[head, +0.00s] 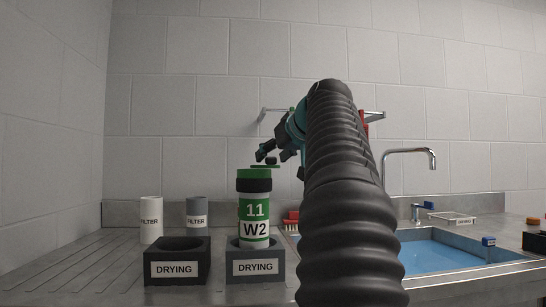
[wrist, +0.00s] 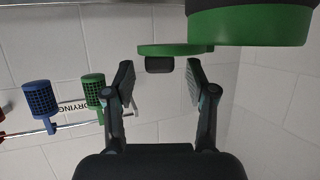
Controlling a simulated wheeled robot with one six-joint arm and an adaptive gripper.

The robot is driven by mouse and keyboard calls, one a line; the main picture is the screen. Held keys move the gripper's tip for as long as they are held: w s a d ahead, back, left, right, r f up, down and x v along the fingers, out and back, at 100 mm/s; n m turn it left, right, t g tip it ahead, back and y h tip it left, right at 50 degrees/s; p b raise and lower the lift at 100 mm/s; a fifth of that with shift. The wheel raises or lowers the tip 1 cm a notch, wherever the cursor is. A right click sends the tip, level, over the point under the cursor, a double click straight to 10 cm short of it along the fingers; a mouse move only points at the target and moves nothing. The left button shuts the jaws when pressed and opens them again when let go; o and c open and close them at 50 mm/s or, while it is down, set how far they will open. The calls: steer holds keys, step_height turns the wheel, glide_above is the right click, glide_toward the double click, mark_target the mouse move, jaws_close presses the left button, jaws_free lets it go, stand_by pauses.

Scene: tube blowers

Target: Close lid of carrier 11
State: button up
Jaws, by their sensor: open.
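Carrier 11 (head: 254,209) is a green and white cylinder labelled "11" and "W2", with a dark band near its top. It stands upright in a black drying holder (head: 256,264). Its green lid (head: 266,167) is a thin disc with a dark knob, seen at the top of the carrier. In the wrist view the lid (wrist: 176,49) appears apart from the green end of the carrier (wrist: 250,26). My gripper (head: 271,153) is open above the carrier. In the wrist view its fingers (wrist: 160,80) stand either side of the dark knob, with gaps showing. My arm hides part of the scene.
An empty drying holder (head: 177,261) stands left of the carrier. Two filter cylinders, white (head: 151,220) and grey (head: 197,213), stand behind. A sink (head: 450,257) with a tap is at right. Blue (wrist: 39,98) and green (wrist: 93,88) baskets hang on a wall rail.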

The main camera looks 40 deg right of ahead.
steer(key=shift+w+f, duration=0.1)
steer(key=shift+w, duration=0.15)
jaws_close()
steer(key=shift+s, duration=0.1)
